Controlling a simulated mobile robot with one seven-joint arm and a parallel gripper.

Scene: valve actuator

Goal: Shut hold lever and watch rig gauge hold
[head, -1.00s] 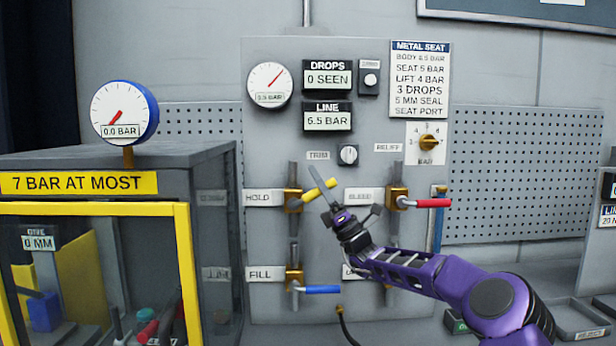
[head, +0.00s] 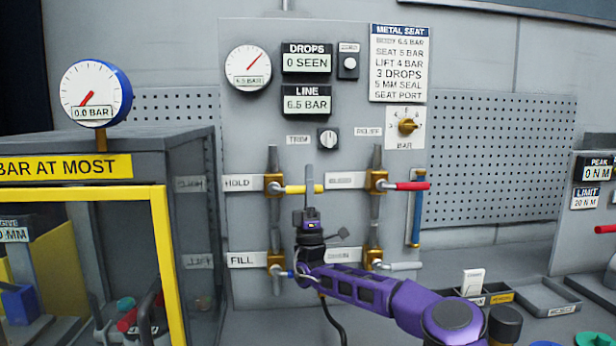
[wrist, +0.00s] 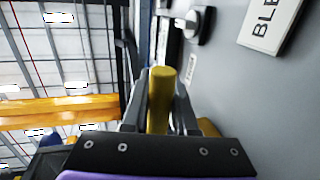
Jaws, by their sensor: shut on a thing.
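The hold lever, a yellow handle (head: 295,189) on a brass valve beside the HOLD label (head: 239,183), lies level, pointing right, across the vertical pipe. My gripper (head: 309,180) is shut on it near its outer end. In the wrist view the yellow handle (wrist: 162,95) stands between my two fingers. The round white panel gauge (head: 248,68) has a red needle pointing up and right, and its small readout appears to say 6.5 BAR. The LINE display (head: 306,103) reads 6.5 BAR, and the DROPS display (head: 306,62) reads 0 SEEN.
A red lever (head: 410,186) sits right of my gripper, and a pale lever (head: 404,266) below it. The blue fill lever is mostly hidden behind my arm. A blue-rimmed gauge (head: 95,93) reads 0.0 BAR above a yellow-framed cabinet (head: 172,270) at left.

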